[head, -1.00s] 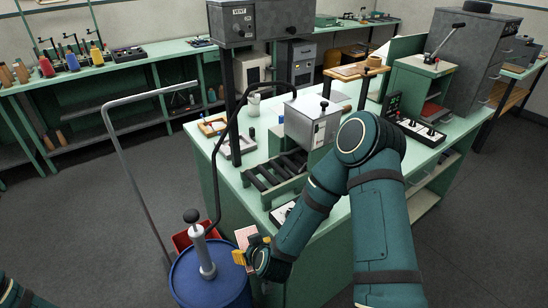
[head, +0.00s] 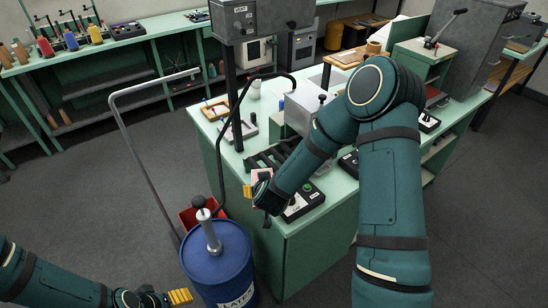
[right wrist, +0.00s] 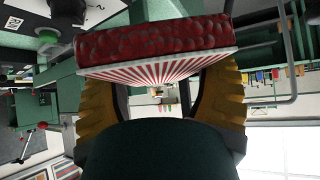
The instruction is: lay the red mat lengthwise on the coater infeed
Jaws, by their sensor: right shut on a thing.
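My right gripper (head: 256,191) is shut on the red mat (right wrist: 150,48). In the right wrist view the mat lies across both yellow fingers, with dark red pile and a red-and-white striped face. In the head view only a small pale pink part of the mat (head: 262,174) shows above the gripper. The coater infeed (head: 268,160), a bed of black rollers on the green bench, is just behind the gripper; I cannot tell whether the mat touches it. My left gripper (head: 180,296) is low at the lower left, away from the mat; its jaw opening is unclear.
A blue latex drum (head: 215,265) with a hand pump stands in front of the bench, with a red bin (head: 188,216) behind it. A button box (head: 305,203) sits right of the rollers. A grey bent rail (head: 133,150) rises at the left. Floor at left is clear.

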